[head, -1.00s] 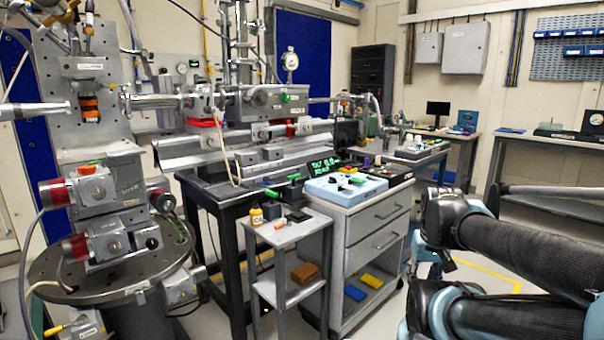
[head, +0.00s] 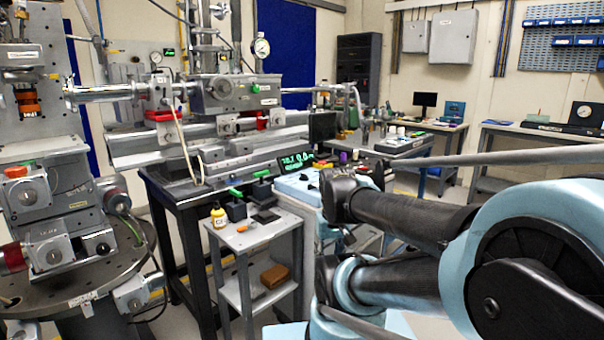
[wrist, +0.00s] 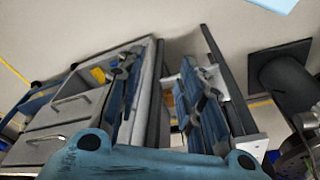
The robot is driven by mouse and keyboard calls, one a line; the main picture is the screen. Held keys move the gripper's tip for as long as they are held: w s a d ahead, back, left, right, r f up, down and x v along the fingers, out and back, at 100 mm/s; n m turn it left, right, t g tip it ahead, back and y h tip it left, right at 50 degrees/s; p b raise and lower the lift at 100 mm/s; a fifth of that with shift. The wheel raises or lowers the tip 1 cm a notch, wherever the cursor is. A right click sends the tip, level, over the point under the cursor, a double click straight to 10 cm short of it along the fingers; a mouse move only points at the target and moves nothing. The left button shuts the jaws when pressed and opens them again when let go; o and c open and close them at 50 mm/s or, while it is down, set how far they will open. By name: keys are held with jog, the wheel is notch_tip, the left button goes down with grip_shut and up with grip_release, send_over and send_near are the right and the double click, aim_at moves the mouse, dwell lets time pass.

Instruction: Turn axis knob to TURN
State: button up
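The blue-and-white control box (head: 291,190) sits on top of the drawer cart in the head view. A dark display (head: 295,161) with green digits stands behind it. My arm covers the right part of the box, and I cannot make out the axis knob or its marks. I cannot pick out the gripper in the head view.
A small grey side stand (head: 255,236) holds a yellow bottle (head: 218,217), with a brown block (head: 274,276) on its lower shelf. The dark bench (head: 185,195) with beamline hardware stands behind. A round-topped pedestal (head: 75,295) is at left.

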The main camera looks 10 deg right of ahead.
jog(key=o, duration=0.4)
jog(key=shift+s+r, duration=0.2)
jog(key=shift+r, duration=0.7)
notch_tip(320, 180, up, 27)
jog(key=m+g, duration=0.2)
jog(key=m, duration=1.3)
send_over(304, 173)
notch_tip(304, 173, down, 18)
jog(key=shift+s+a+r, duration=0.1)
jog(key=shift+r, duration=0.1)
